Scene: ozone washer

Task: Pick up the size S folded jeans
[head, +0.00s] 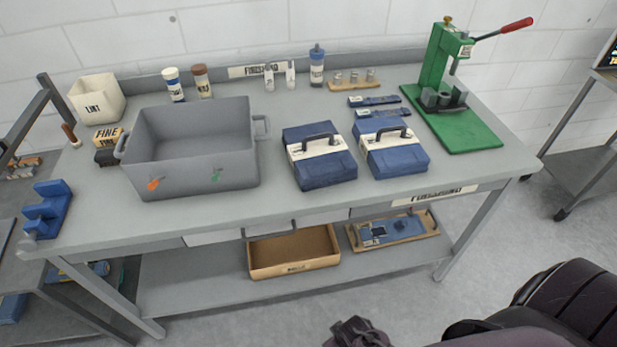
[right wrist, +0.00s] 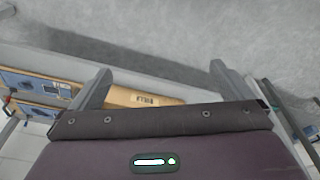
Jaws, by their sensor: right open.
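Two blue folded bundles with white bands and dark handles lie side by side on the grey table, a left one (head: 318,157) and a right one (head: 391,148). They may be the folded jeans, but I cannot read a size on either band. My right gripper (right wrist: 160,88) is open in the right wrist view, its two grey fingers wide apart with nothing held. It is away from both bundles, which do not show in that view. My left gripper is not in view.
A grey tub (head: 200,172) stands left of the bundles. A green press (head: 450,110) with a red-tipped lever stands at the right. Two flat blue pieces (head: 377,107) lie behind the bundles. A shallow brown box (head: 293,268) sits on the lower shelf. The front table strip is clear.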

